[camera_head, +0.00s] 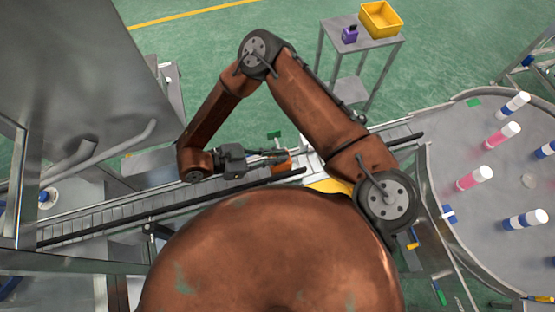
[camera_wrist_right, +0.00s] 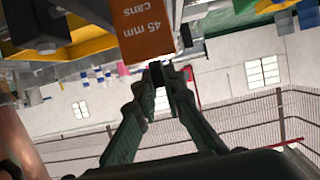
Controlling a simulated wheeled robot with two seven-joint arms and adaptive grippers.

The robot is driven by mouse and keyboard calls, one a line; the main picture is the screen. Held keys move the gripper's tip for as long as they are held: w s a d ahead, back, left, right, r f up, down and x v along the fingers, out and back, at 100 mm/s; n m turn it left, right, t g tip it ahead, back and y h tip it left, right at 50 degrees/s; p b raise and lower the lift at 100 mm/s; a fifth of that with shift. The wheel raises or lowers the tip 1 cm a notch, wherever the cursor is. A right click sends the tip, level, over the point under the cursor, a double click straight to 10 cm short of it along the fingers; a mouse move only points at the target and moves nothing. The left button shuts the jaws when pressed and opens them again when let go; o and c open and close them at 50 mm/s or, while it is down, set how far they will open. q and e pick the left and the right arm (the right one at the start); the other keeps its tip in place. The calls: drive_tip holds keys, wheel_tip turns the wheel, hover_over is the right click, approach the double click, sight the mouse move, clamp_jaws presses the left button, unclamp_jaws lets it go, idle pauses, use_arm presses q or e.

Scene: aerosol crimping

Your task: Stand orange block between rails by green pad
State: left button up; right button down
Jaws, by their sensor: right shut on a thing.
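The orange block (camera_head: 282,161) is at the tips of my right gripper (camera_head: 272,157), over the conveyor between its dark rails (camera_head: 270,181). In the right wrist view the block (camera_wrist_right: 143,32) shows its face lettered "45 mm cans", close to the fingertips (camera_wrist_right: 160,77). My right gripper is shut on the block; the exact contact is partly hidden. A small green pad (camera_head: 274,135) is at the far side of the conveyor, just behind the block. I cannot tell whether the block touches the belt. My left gripper is not in view.
The conveyor (camera_head: 120,215) runs to a round table (camera_head: 450,150) holding several white, pink and blue cans. A yellow plate (camera_head: 328,186) lies right of the block, partly behind my arm. A side stand (camera_head: 361,45) holds a yellow bin (camera_head: 380,19) and a purple item (camera_head: 350,35).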

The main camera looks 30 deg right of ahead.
wheel_tip(320, 180, down, 3)
drive_tip(key=shift+f, duration=0.55)
drive_tip(key=c, duration=2)
unclamp_jaws()
drive_tip(key=shift+c, duration=0.2)
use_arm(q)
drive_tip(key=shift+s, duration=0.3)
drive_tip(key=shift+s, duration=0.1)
